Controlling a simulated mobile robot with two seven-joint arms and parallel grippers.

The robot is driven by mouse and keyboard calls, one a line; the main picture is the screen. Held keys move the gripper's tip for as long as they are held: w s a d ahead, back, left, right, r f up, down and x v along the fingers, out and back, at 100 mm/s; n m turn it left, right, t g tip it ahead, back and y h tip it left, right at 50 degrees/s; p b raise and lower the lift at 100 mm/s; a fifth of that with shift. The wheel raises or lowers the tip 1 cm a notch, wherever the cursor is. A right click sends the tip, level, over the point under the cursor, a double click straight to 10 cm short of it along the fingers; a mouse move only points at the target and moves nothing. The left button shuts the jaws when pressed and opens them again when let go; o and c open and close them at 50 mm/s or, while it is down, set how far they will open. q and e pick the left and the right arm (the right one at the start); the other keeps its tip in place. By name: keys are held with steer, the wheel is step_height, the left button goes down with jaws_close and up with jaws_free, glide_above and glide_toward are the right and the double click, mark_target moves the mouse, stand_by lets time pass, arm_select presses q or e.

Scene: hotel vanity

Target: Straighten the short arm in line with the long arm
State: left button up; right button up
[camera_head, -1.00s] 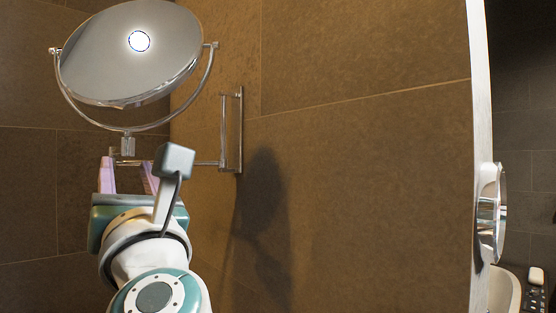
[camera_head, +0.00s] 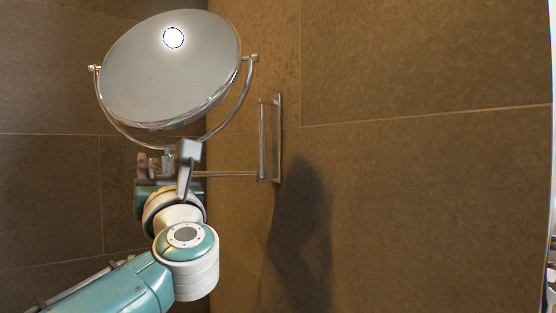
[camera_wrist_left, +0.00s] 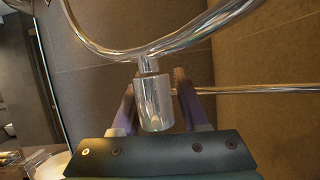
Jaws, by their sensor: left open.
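A round vanity mirror (camera_head: 170,75) sits tilted in a chrome yoke (camera_head: 228,120) at the upper left of the head view. A thin chrome wall arm (camera_head: 228,174) runs left from the wall bracket (camera_head: 270,140) to behind my left gripper (camera_head: 154,164). In the left wrist view, my left gripper (camera_wrist_left: 155,95) is open, its two fingers either side of the chrome post (camera_wrist_left: 153,100) under the yoke. I cannot tell whether they touch it. A chrome bar (camera_wrist_left: 260,90) runs right behind the post. The short arm's joint is hidden by my gripper and wrist. My right gripper is not in view.
Brown tiled wall (camera_head: 420,190) fills the right side, with my arm's shadow on it. The wall close behind the bracket limits room there. In the left wrist view, small items (camera_wrist_left: 30,160) lie on a counter at lower left.

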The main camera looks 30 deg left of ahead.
arm_select(q)
steer(key=shift+c, duration=0.4)
jaws_close()
stand_by(0.9)
